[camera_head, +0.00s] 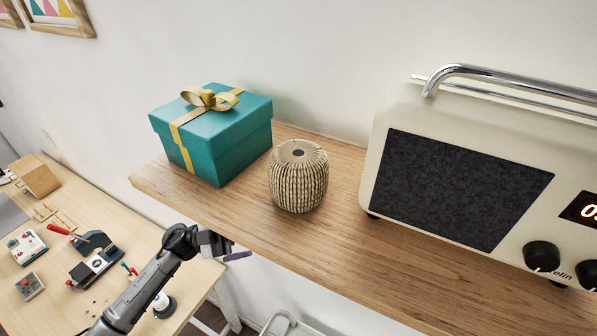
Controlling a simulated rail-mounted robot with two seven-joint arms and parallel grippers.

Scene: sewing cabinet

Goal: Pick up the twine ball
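The twine ball (298,181) is a squat, beige ribbed roll with a dark hole in its top. It stands upright on a wooden shelf (400,268), between a teal gift box and a radio. My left gripper (238,255) is in front of the shelf's front edge and appears lower than its top, to the left of and nearer than the twine ball. It is apart from the twine ball. The fingers are small and seen from the side, so their opening is unclear. My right gripper is not in view.
The teal gift box (225,150) with a gold ribbon stands close on the twine ball's left. A large cream radio (462,190) stands on its right. The shelf in front of the ball is clear. Below left, a table (60,285) holds several small tools.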

